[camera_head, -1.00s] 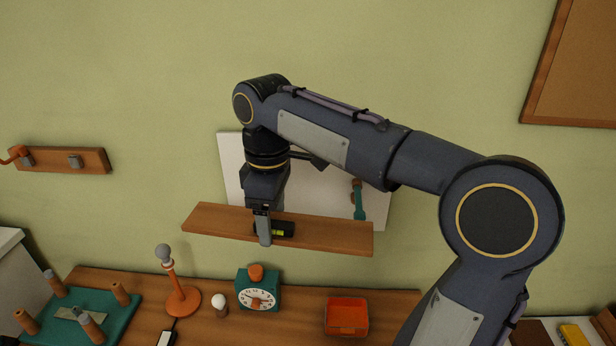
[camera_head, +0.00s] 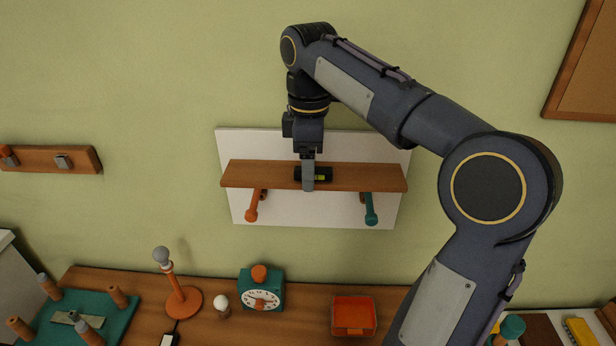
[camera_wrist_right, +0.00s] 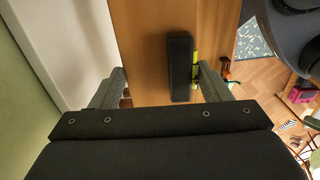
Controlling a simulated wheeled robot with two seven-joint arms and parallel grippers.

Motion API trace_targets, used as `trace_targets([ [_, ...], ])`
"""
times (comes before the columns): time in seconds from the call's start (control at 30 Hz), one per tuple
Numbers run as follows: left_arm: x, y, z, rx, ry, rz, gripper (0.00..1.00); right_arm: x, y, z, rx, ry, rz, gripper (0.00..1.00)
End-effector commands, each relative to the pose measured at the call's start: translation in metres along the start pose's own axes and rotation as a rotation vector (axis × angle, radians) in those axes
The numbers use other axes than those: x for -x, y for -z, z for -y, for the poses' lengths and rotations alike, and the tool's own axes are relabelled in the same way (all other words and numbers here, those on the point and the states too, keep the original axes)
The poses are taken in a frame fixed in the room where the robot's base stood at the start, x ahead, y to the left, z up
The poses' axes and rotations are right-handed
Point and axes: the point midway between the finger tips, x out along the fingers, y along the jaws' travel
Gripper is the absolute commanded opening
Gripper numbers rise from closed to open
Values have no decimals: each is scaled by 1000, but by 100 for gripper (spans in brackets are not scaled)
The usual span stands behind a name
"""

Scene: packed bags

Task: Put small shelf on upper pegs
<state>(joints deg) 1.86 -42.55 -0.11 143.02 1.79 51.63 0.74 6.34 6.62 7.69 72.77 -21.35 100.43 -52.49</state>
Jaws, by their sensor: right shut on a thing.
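The small shelf (camera_head: 365,177) is a long brown wooden board, held roughly level in front of the white wall panel (camera_head: 395,215). My right gripper (camera_head: 309,180) is shut on it near its middle, from above. In the right wrist view the shelf (camera_wrist_right: 150,60) lies between the two fingers (camera_wrist_right: 160,88). A black block with a yellow-green part (camera_head: 320,175), like a small spirit level, is on the shelf by the fingers. Below the shelf an orange peg (camera_head: 252,208) and a teal peg (camera_head: 371,210) stick out from the panel. Any upper pegs are hidden. My left gripper is out of view.
On the desk below stand an orange lamp-like stand (camera_head: 182,298), a teal clock (camera_head: 262,292), an orange tray (camera_head: 353,332) and a teal pegged base (camera_head: 100,310). A brown rack (camera_head: 45,158) is on the wall at left.

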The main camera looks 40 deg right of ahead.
Motion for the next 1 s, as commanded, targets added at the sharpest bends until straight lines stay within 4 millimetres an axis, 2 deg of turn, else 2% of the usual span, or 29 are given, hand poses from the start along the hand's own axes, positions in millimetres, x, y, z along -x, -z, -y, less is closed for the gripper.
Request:
trace_targets([
  [0.1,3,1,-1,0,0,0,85,-14,2,-12,0,2,1,42],
  [0.33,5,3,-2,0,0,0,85,-30,4,-25,0,2,0,42],
  [0.53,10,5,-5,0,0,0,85,-56,3,-24,0,2,0,42],
  [0.97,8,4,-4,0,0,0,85,-65,4,-24,0,-1,-2,42],
  [1.0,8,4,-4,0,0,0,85,-65,4,-24,0,0,-1,73],
])
